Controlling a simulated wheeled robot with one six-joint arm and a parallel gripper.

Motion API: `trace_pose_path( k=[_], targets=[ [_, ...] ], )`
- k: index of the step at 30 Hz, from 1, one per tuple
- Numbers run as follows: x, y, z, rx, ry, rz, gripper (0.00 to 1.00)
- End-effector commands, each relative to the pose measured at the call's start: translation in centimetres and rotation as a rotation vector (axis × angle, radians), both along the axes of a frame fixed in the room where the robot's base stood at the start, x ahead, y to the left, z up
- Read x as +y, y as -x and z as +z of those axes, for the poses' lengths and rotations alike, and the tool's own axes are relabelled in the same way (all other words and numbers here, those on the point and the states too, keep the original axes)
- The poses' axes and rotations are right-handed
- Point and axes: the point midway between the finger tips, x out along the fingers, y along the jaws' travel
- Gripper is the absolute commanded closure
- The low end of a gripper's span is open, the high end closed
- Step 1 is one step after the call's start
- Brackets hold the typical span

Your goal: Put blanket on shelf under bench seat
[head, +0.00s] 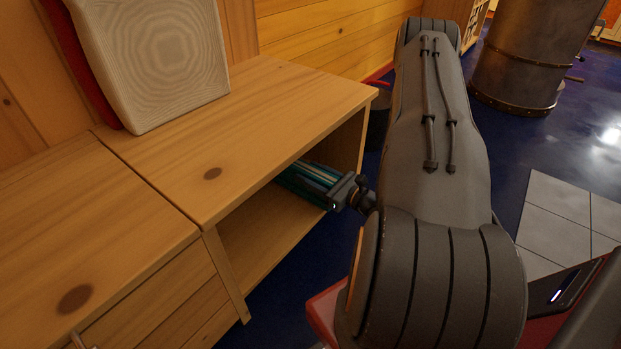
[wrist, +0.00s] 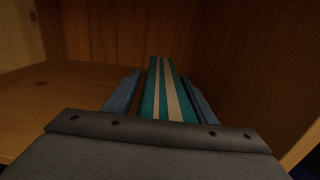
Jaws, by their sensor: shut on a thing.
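The blanket (head: 303,177) is a folded teal bundle with pale stripes. In the head view it is partly inside the open shelf under the bench seat (head: 255,125). My gripper (head: 325,187) is shut on the blanket at the shelf opening. In the wrist view, my gripper's two blue fingers (wrist: 160,98) flank the striped blanket (wrist: 154,75), which points into the compartment. The shelf floor (head: 262,225) shows bare to the left of the blanket. The blanket's far end is hidden under the seat in the head view. I cannot tell whether it touches the shelf floor.
A pale cushion (head: 155,60) with a red one (head: 78,50) behind it stands on the seat. A side panel (head: 350,140) closes the compartment's right end, close to the blanket. Drawers (head: 150,310) are at the left. A metal cylinder (head: 530,55) stands on the blue floor.

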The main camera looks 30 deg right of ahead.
Motion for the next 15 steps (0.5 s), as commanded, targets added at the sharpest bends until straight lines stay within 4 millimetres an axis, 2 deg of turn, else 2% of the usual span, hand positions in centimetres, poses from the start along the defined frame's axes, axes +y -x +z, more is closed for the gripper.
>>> trace_pose_path(
  k=[11,12,14,15],
  targets=[
    [0.00,0.00,-0.45,-0.001,0.000,0.000,0.78],
    [0.01,0.00,-0.38,-0.001,0.001,0.001,0.43],
    [0.01,0.00,-0.36,0.000,0.001,0.001,0.33],
    [0.01,0.00,-0.36,-0.001,0.001,0.001,0.31]
  ],
)
